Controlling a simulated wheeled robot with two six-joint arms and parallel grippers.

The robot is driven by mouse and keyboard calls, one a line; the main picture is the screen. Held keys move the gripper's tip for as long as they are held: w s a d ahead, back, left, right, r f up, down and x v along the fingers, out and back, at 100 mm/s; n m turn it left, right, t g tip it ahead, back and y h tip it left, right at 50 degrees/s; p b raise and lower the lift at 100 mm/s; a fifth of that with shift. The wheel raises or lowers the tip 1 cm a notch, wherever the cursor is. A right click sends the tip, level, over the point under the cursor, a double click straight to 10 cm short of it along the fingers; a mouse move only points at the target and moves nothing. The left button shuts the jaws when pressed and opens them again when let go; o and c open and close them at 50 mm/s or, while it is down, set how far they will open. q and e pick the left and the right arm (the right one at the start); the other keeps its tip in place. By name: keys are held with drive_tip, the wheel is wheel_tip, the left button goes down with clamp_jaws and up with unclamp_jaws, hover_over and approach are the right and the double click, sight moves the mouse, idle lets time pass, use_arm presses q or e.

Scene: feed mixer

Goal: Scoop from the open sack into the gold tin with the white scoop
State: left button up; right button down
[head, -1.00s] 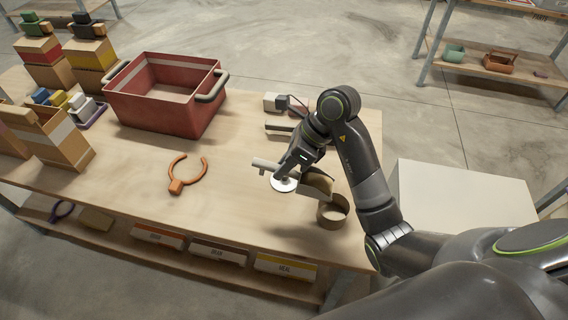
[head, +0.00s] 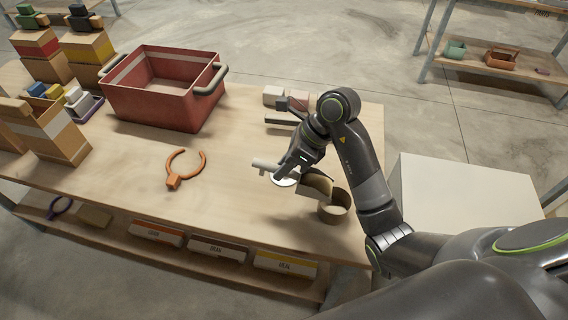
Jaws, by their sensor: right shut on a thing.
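My right gripper (head: 287,172) is shut on the white scoop, whose pale handle (head: 265,166) sticks out to the left of the jaws. The scoop's bowl (head: 316,184) is on the right, with a brown inside, beside and partly over the gold tin (head: 334,208). I cannot tell if the bowl touches the tin's rim or how much feed it holds. The tin stands open near the table's right front. A tan sack with a white band (head: 62,136), which looks open at the top, stands at the left. My left gripper is not in view.
A red crate (head: 165,92) with grey handles stands at the back. An orange ring-shaped tool (head: 184,168) lies mid-table. Small coloured items sit in a purple tray (head: 92,108). Several sacks stand at the far left. A pale box (head: 272,96) is behind my right arm. The table's front middle is clear.

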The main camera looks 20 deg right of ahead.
drive_tip(key=shift+s+d+r+t+y+p, duration=0.2)
drive_tip(key=shift+d+r+t+y+p, duration=0.15)
drive_tip(key=shift+r+y+p, duration=0.25)
drive_tip(key=shift+s+d+r+t+y+p, duration=0.25)
drive_tip(key=shift+d+r+y+p, duration=0.15)
drive_tip(key=shift+r+p, duration=0.3)
drive_tip(key=shift+s+d+r+t+y+p, duration=0.25)
drive_tip(key=shift+s+d+r+y+p, duration=0.2)
drive_tip(key=shift+d, duration=0.25)
drive_tip(key=shift+s+d+r+t+y+p, duration=0.25)
drive_tip(key=shift+s+d+r+y+p, duration=0.15)
drive_tip(key=shift+d+y, duration=0.2)
drive_tip(key=shift+d+n, duration=0.15)
drive_tip(key=shift+n, duration=0.15)
drive_tip(key=shift+s+d+r+t+y+b, duration=0.45)
drive_tip(key=shift+d+y+b, duration=0.3)
drive_tip(key=shift+b, duration=0.4)
drive_tip(key=shift+s+d+r+t+y+b, duration=0.4)
drive_tip(key=shift+d+y+b, duration=0.3)
drive_tip(key=shift+b, duration=0.4)
drive_tip(key=shift+a+r, duration=0.1)
drive_tip(key=shift+a, duration=0.1)
drive_tip(key=w+a+g+h, duration=0.1)
drive_tip(key=a+h, duration=0.1)
drive_tip(key=h, duration=0.1)
drive_tip(key=shift+w+a+f+g, duration=0.35)
drive_tip(key=shift+w+a+f, duration=0.05)
